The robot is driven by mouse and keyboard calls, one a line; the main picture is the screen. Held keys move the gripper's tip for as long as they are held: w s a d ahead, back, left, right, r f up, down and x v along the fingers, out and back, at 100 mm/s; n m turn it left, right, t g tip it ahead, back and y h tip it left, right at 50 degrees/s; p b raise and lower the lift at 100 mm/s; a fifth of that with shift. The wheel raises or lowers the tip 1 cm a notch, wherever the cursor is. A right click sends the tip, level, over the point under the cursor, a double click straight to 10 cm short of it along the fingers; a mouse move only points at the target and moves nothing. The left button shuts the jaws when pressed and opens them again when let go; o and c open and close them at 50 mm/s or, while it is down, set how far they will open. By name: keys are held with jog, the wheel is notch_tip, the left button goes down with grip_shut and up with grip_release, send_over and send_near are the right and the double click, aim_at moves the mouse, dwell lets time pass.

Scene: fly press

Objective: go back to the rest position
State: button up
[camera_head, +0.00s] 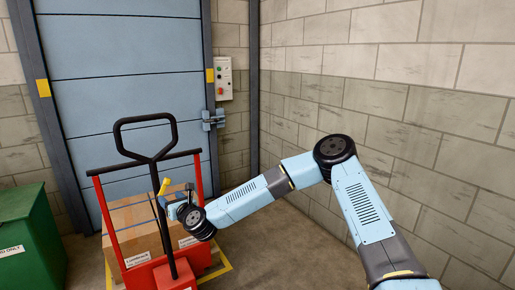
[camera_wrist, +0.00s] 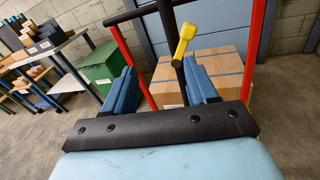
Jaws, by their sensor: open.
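My gripper (camera_head: 179,203) is in the head view, at the end of my pale blue arm, just right of the pallet truck's black handle shaft. In the wrist view its two blue fingers (camera_wrist: 160,68) stand apart with nothing held between them. A yellow lever (camera_wrist: 185,40) on the handle shows beyond the fingers; it also shows in the head view (camera_head: 163,186), close to my gripper. I cannot tell whether the gripper touches the lever or shaft. My arm reaches out from the lower right with its elbow raised.
The red pallet truck (camera_head: 109,222) with its black loop handle (camera_head: 117,137) stands before cardboard boxes (camera_head: 136,220) and a blue door (camera_head: 130,60). A green bin (camera_head: 30,232) is at left. A block wall (camera_head: 400,110) is close at right. Benches (camera_wrist: 68,62) stand left in the wrist view.

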jog(key=s+d+r+n+g+h, duration=0.25)
jog(key=d+r+n, duration=0.25)
jog(key=d+n, duration=0.45)
jog(key=s+d+r+n+g+h, duration=0.1)
jog(key=s+d+r+n+h, duration=0.35)
jog(key=d, duration=0.75)
jog(key=s+d+r+n+g+h, duration=0.2)
jog(key=d+r+n, duration=0.3)
jog(key=d+n, duration=0.55)
jog(key=s+d+r+n+h, duration=0.1)
jog(key=s+d+r+h, duration=0.1)
jog(key=s+d+r, duration=0.35)
jog(key=s+d+r+n+h, duration=0.1)
jog(key=s+d+r, duration=0.1)
jog(key=s+d, duration=0.65)
jog(key=s+d+r+n+g, duration=0.1)
jog(key=s+d+r+n, duration=0.1)
jog(key=s+d, duration=0.8)
jog(key=shift+s, duration=1.25)
jog(key=shift+r, duration=0.1)
